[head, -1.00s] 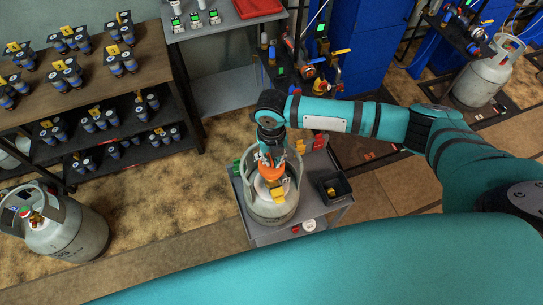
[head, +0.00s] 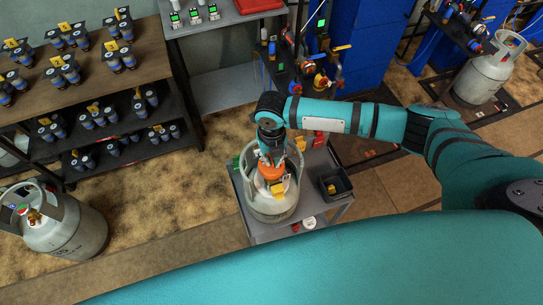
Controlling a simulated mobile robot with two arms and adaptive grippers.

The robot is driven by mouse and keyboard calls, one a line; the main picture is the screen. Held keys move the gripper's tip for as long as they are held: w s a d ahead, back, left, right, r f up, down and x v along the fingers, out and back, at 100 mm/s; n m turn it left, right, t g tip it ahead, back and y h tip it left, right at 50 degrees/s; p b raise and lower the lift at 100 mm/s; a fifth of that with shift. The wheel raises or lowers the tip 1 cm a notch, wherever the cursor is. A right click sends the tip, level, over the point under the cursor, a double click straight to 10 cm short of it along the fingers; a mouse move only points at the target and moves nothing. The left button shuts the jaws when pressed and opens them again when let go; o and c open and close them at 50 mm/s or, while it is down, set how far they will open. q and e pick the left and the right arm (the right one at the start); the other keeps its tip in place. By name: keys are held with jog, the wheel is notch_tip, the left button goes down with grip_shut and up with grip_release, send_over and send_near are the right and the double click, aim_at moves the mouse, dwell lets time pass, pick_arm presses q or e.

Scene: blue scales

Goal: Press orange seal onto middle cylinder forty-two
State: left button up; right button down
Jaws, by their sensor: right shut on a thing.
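The middle cylinder (head: 272,212) is a grey gas bottle with a raised collar. It stands upright on a small grey cart (head: 248,230) in the head view. My right gripper (head: 271,168) points down inside the collar, over the cylinder's top. It is shut on the orange seal (head: 268,170), which sits at or just above the valve area. Whether the seal touches the valve is hidden by the gripper. A yellow piece (head: 277,187) shows just below the seal. My left gripper is not in view.
A black bin (head: 342,192) with a small yellow item sits on the cart's right side. Another grey cylinder (head: 72,232) stands on the floor at left, and one (head: 478,82) at upper right. A shelf (head: 140,62) with several blue-grey weights stands upper left.

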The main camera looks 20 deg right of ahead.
jog(key=shift+f, duration=0.5)
jog(key=c, duration=1.4)
grip_release()
